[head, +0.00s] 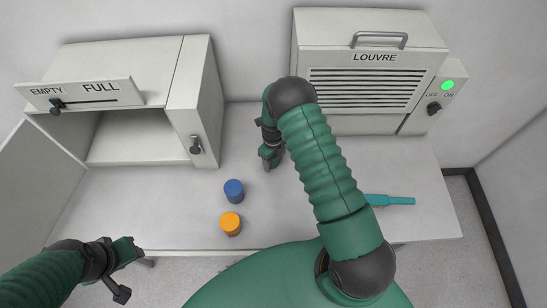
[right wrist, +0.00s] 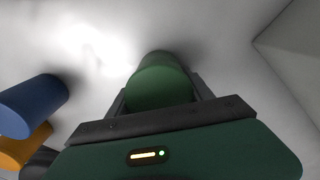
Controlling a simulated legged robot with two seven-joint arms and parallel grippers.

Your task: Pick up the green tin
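The green tin (right wrist: 158,84) stands between the two fingers of my right gripper in the right wrist view. A finger lies on each side of it, with narrow gaps showing near the palm, so the fingers look open around it. In the head view my right gripper (head: 270,158) points down at the table behind the blue tin; the gripper and arm hide the green tin there. My left gripper (head: 128,272) is open and empty at the lower left, in front of the table edge.
A blue tin (head: 234,191) and an orange tin (head: 231,223) stand left of my right gripper. A teal-handled tool (head: 390,200) lies to the right. An open-doored cabinet (head: 190,105) and a louvred unit (head: 365,85) stand at the back.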

